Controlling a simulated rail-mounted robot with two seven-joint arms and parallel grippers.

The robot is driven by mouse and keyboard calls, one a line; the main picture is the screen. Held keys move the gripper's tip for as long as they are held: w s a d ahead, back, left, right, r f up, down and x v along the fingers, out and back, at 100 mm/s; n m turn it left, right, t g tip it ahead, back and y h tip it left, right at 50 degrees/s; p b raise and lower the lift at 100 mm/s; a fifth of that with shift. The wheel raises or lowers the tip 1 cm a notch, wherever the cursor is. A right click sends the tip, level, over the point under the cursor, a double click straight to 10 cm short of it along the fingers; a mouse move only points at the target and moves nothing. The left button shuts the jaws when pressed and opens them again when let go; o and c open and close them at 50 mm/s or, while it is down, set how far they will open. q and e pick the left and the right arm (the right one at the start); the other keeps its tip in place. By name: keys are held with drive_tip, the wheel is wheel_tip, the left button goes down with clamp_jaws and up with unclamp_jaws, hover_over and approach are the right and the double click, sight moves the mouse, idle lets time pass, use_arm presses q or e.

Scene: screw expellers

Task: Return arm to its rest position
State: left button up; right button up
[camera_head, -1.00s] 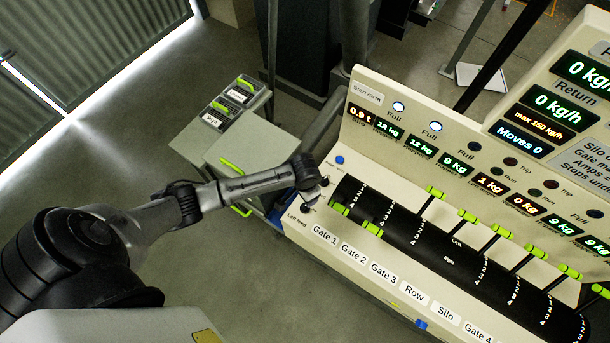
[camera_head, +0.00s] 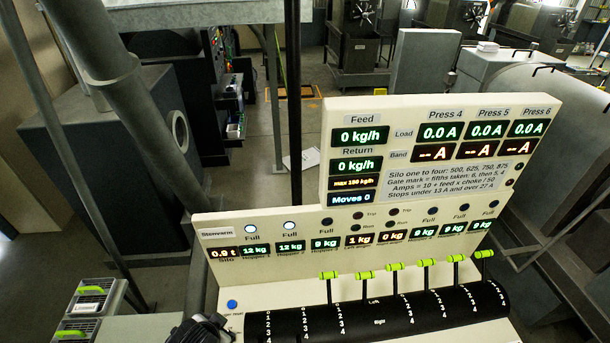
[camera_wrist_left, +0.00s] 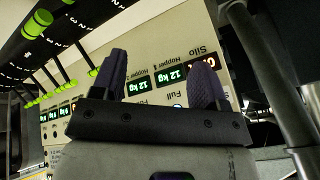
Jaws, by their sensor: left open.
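My left gripper (camera_wrist_left: 160,78) shows in the left wrist view, its two dark ribbed fingers apart with nothing between them. The cream control panel (camera_wrist_left: 150,98), with its lit readouts, is seen past the fingers. In the head view, a dark part of my left arm (camera_head: 200,331) shows at the bottom edge, by the left end of the control panel (camera_head: 262,283). The fingers cannot be made out there. My right gripper is in neither view.
Green-tipped levers (camera_head: 393,267) stand up from the black drum (camera_head: 400,314). A raised display board (camera_head: 440,107) reads 0 kg/h and Moves 0. A grey post (camera_head: 130,95) rises at left. Green-handled drawers (camera_head: 90,291) stand at lower left. Dark machines fill the back.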

use_arm(q)
drive_tip(key=s+d+r+n+t, duration=0.15)
drive_tip(key=s+r, duration=0.35)
drive_tip(key=s, duration=0.5)
drive_tip(key=s+f+n+g, duration=0.1)
drive_tip(key=s+f, duration=0.2)
drive_tip(key=s, duration=0.4)
drive_tip(key=s+f+n+g+h, duration=0.1)
drive_tip(key=s+f+g, duration=0.1)
drive_tip(key=s+f, duration=0.2)
drive_tip(key=s, duration=0.3)
drive_tip(key=shift+f, duration=0.3)
drive_tip(key=shift+g, duration=0.25)
